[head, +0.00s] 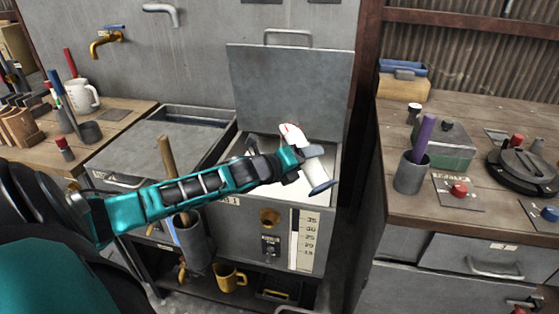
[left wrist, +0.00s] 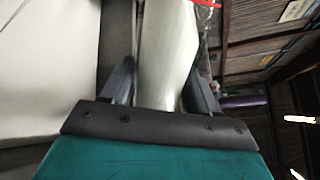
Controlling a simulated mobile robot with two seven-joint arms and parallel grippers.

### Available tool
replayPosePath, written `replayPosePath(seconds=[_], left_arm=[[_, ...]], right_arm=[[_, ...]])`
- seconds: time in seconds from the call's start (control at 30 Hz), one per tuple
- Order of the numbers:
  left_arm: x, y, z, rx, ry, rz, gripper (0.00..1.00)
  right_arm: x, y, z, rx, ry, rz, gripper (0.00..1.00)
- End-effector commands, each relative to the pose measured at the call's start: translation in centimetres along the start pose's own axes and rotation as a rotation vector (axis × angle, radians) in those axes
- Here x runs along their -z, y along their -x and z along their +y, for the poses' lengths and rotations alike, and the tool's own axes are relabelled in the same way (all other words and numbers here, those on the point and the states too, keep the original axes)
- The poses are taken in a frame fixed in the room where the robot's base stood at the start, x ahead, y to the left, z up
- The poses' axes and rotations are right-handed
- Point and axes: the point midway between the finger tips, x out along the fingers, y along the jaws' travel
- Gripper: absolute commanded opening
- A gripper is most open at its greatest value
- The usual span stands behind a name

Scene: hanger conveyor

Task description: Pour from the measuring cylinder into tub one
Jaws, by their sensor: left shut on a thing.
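The measuring cylinder (head: 314,172) is white with a red mark at its mouth and a dark blue foot. My left gripper (head: 300,156) is shut on its body and holds it tilted over the open tub, mouth to the upper left, foot to the lower right. In the left wrist view the pale cylinder (left wrist: 168,50) stands between both fingers of my left gripper (left wrist: 163,85), with red at its top edge. Tub one (head: 240,235) has its lid raised and a pale inside. I cannot tell whether anything flows from the cylinder. My right gripper is out of view.
The raised lid (head: 288,92) stands behind the cylinder. A closed tub (head: 160,145) is on the left, below a brass tap (head: 106,40). The right bench (head: 410,210) holds a grey cup (head: 411,175) and a green box (head: 448,147). A yellow mug (head: 229,278) sits low.

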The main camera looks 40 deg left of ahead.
Motion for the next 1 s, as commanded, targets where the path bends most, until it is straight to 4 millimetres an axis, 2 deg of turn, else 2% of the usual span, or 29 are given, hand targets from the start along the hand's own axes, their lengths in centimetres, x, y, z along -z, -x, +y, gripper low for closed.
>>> replayPosePath(seconds=[1.0], left_arm=[[0.71, -0.19, 0.25, 0.007, 0.159, 0.039, 0.00]], right_arm=[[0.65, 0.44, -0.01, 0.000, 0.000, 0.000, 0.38]])
